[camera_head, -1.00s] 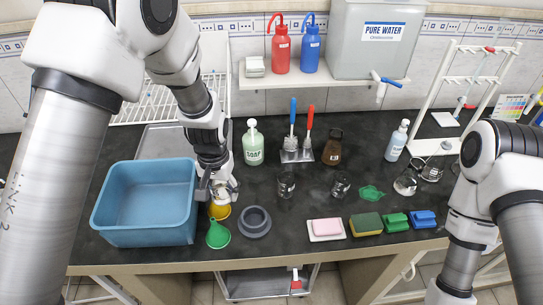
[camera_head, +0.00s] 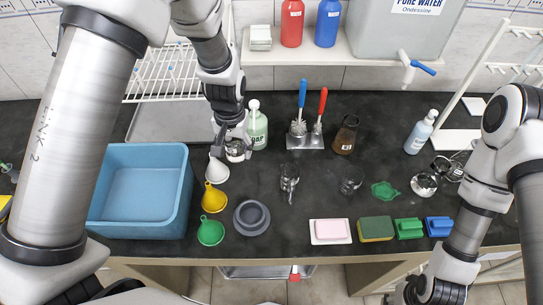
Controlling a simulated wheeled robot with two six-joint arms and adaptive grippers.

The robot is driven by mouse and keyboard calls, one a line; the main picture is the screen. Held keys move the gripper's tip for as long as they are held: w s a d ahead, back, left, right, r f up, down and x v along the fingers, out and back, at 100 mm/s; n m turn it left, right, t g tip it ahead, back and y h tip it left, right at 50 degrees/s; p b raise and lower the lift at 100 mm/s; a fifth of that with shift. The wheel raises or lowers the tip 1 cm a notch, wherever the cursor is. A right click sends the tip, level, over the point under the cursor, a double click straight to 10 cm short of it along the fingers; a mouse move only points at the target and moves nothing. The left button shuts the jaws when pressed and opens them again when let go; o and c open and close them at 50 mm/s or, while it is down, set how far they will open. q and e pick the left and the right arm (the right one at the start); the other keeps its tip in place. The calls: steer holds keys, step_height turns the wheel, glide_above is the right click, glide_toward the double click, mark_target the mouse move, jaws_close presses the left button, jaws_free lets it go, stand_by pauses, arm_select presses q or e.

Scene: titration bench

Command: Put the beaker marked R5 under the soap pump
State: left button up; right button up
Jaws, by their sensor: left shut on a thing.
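The green soap pump bottle (camera_head: 258,132) with a white pump head stands on the dark bench at the back. My left gripper (camera_head: 234,140) points down just left of the bottle, partly in front of it. It is shut on a small glass beaker (camera_head: 235,154) with a pale label too small to read. The beaker is close beside the bottle's lower left. I cannot tell whether it touches the bench or whether the pump spout is over it.
White (camera_head: 217,171), yellow (camera_head: 214,199) and green (camera_head: 210,232) funnels stand in front of the gripper, beside a blue basin (camera_head: 187,215). Glass beakers (camera_head: 289,178) (camera_head: 351,180) and a brush stand (camera_head: 304,141) are to the right. Bench between them is clear.

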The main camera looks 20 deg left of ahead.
mark_target(241, 183)
arm_select(q)
steer(key=f, duration=0.2)
steer(key=f+b, duration=0.1)
steer(key=f, duration=0.1)
steer(key=shift+s, duration=0.2)
step_height(241, 183, down, 9)
steer(key=p, duration=0.3)
steer(key=shift+f, duration=0.2)
steer(key=shift+w+f, duration=0.15)
steer(key=shift+f, duration=0.2)
steer(key=o, duration=1)
